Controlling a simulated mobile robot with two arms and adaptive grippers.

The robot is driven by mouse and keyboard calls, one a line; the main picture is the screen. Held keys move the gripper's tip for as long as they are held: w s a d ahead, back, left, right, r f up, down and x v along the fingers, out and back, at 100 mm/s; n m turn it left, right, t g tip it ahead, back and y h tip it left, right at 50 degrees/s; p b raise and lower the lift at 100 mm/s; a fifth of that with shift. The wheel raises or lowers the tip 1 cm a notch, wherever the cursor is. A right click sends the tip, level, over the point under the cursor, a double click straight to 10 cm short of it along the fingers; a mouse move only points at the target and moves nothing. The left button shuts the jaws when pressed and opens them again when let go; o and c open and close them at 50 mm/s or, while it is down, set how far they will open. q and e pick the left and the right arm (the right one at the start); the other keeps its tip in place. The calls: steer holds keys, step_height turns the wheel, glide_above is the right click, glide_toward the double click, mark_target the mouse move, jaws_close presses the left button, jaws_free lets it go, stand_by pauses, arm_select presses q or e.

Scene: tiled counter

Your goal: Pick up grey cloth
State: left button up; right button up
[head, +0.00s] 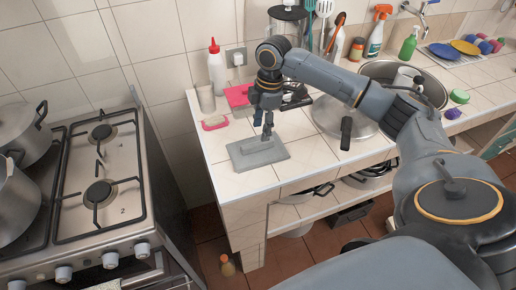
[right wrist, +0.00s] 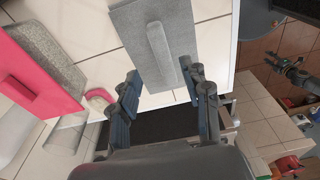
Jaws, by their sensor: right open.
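The grey cloth (head: 258,153) lies flat near the front left corner of the tiled counter, with a raised ridge along its middle. My right gripper (head: 267,132) points down just above it. In the right wrist view, the cloth (right wrist: 182,25) and its ridge lie ahead of the open, empty fingers of my right gripper (right wrist: 160,73). The ridge lines up with the gap between the fingers. I cannot see contact. My left gripper is outside the head view; a dark gripper shape (right wrist: 296,72) at the right of the right wrist view looks like it, too small to read.
A pink-red board (head: 238,96), a pink-edged sponge (head: 215,123) and a white bottle (head: 216,68) stand behind the cloth. A lidded pan (head: 330,120) is to its right. The stove (head: 100,200) is left, across a gap. Counter around the cloth is bare.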

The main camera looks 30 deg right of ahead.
mark_target(258, 143)
steer(key=shift+f, duration=0.25)
steer(key=f+p, duration=0.1)
steer(key=f, duration=0.1)
steer(key=a+f+p, duration=0.1)
steer(key=f, duration=0.1)
steer(key=shift+s+a+f, duration=0.1)
steer(key=shift+s+a, duration=0.05)
steer(key=shift+f, duration=0.3)
arm_select(q)
steer(key=shift+d+r, duration=0.75)
steer(key=shift+r, duration=0.25)
arm_select(e)
steer(key=shift+f, duration=0.1)
arm_select(q)
steer(key=shift+a, duration=0.1)
arm_select(e)
steer(key=shift+c, duration=0.4)
jaws_close()
